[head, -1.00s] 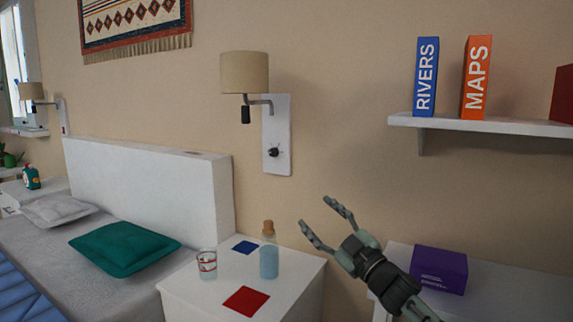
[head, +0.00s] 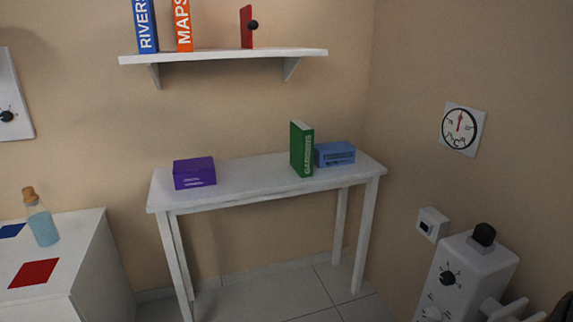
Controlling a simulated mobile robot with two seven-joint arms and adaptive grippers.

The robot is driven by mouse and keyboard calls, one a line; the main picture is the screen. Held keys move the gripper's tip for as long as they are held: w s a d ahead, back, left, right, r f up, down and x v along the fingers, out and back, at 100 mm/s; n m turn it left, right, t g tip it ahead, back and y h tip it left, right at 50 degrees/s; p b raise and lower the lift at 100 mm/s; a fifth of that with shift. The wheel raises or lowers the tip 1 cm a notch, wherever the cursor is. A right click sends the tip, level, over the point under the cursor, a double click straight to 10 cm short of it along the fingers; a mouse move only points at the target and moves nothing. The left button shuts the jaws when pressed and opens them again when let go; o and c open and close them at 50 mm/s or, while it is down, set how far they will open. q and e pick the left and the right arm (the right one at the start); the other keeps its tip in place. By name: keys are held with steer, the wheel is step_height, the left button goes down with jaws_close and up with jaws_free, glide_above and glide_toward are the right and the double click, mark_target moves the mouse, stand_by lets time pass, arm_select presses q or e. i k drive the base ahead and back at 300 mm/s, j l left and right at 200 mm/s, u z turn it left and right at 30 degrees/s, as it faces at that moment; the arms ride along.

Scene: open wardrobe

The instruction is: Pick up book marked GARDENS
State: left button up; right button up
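The green book marked GARDENS (head: 303,150) stands upright on the white side table (head: 245,175), right of the table's middle. Its spine with the lettering faces forward and slightly right. A blue box (head: 335,154) lies just to its right, close to it or touching; I cannot tell which. A purple box (head: 194,173) sits at the left of the same table, well apart from the book. Neither of my grippers shows in the head view now, so their state is hidden.
A wall shelf (head: 225,55) above the table holds a blue RIVERS book (head: 145,27), an orange MAPS book (head: 182,27) and a red object (head: 246,27). A nightstand (head: 85,262) with a bottle (head: 41,220) is at left. A white appliance (head: 462,275) stands at right. Floor before the table is clear.

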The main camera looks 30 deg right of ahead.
mark_target(302, 135)
steer(key=i+z, duration=0.1)
steer(key=z, duration=0.35)
steer(key=i+l+z, duration=0.1)
steer(key=z, duration=0.3)
steer(key=i+z, duration=0.25)
steer(key=i, duration=0.2)
steer(key=i+j+z, duration=0.2)
steer(key=i, duration=0.25)
steer(key=i+j+z, duration=0.25)
steer(key=i, duration=0.2)
steer(key=i+j, duration=0.25)
steer(key=i, duration=0.25)
steer(key=k+j+z, duration=0.1)
steer(key=k+z, duration=0.65)
steer(key=z, duration=0.15)
